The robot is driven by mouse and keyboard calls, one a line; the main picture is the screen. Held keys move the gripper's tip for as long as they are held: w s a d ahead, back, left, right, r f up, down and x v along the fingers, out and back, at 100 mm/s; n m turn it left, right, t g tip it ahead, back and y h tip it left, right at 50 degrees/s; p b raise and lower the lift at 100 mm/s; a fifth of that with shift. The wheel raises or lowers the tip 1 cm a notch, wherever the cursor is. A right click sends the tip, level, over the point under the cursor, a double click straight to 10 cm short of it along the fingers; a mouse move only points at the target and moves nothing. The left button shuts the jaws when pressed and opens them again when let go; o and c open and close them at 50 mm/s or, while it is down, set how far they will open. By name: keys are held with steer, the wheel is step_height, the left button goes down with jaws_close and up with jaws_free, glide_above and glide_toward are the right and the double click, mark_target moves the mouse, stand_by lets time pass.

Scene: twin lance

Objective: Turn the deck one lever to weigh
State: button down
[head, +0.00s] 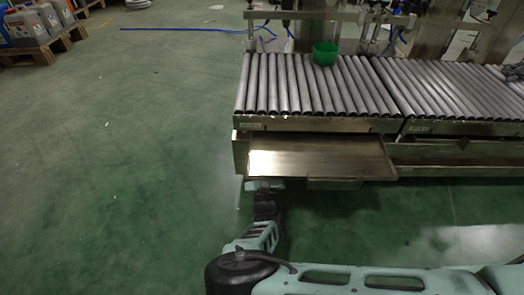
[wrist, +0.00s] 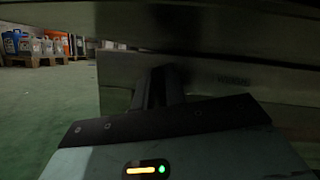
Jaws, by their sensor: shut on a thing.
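Deck one looks to be the left roller deck (head: 310,85), a row of grey metal rollers. A shallow metal tray (head: 325,155) juts out below its front. My gripper (head: 264,186) is low at the tray's front left corner, partly hidden under it. In the wrist view my gripper's dark fingers (wrist: 160,88) point in under a metal edge, close to a metal panel (wrist: 225,85). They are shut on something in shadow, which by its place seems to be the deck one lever. The lever's shape and its setting cannot be made out.
A second roller deck (head: 450,90) adjoins on the right. Jugs on pallets (head: 35,45) are far off at the upper left. The green floor (head: 130,150) at left is clear.

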steer(key=shift+n+g+y+p, duration=0.4)
steer(key=shift+n+y+p, duration=0.3)
steer(key=shift+n+p, duration=0.7)
steer(key=shift+s+n, duration=0.1)
steer(key=shift+n, duration=0.4)
steer(key=c, duration=1.4)
jaws_free()
steer(key=shift+c, duration=0.2)
